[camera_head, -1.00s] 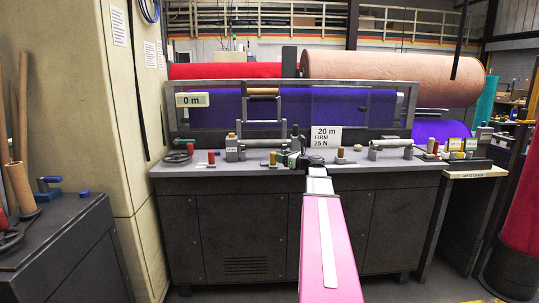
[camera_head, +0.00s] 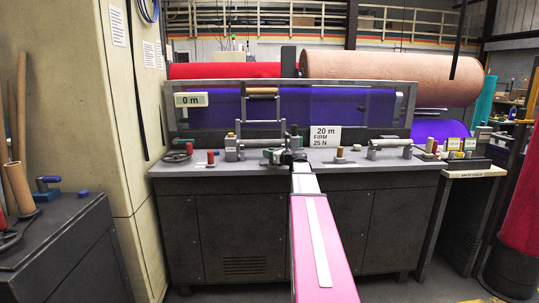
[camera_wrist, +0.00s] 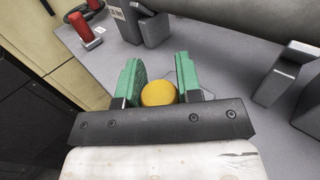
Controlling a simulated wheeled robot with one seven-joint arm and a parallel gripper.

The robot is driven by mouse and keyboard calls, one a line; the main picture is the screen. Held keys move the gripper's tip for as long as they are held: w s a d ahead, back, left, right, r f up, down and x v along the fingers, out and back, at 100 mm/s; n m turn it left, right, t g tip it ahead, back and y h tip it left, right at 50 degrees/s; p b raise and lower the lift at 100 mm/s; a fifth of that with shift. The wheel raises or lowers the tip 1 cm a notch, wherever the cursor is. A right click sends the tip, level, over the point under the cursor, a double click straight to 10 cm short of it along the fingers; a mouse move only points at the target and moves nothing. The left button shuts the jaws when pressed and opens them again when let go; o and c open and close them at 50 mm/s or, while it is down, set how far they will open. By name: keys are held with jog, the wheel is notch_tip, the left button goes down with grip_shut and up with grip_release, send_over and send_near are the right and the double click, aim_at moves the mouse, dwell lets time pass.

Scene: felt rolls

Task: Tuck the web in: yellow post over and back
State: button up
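The yellow post shows as a round yellow top (camera_wrist: 158,94) in the wrist view, between the two green fingers of my gripper (camera_wrist: 159,82). The fingers stand apart on either side of it; whether they touch it is hard to see. In the head view my gripper (camera_head: 276,156) is over the bench front, left of the 20 m sign, and the yellow post is hidden there. The blue-purple web (camera_head: 355,108) stretches behind the clear guard at the back of the bench.
A red post (camera_wrist: 82,27) lies left of my gripper in the wrist view. A grey roller (camera_wrist: 225,18) runs close beyond the fingers, with a bracket (camera_wrist: 285,72) at right. In the head view, a 20 m FIRM 25 N sign (camera_head: 325,136) stands behind, and a tan post (camera_head: 340,153) is to the right.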

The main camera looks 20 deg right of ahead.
grip_shut()
jog(key=shift+w+d, duration=0.2)
jog(key=shift+w, duration=0.5)
jog(key=shift+w+d, duration=0.25)
jog(key=shift+w, duration=0.5)
jog(key=shift+w+d, duration=0.2)
jog(key=shift+w, duration=0.5)
jog(key=o, duration=0.7)
grip_release()
jog(key=shift+c, duration=0.2)
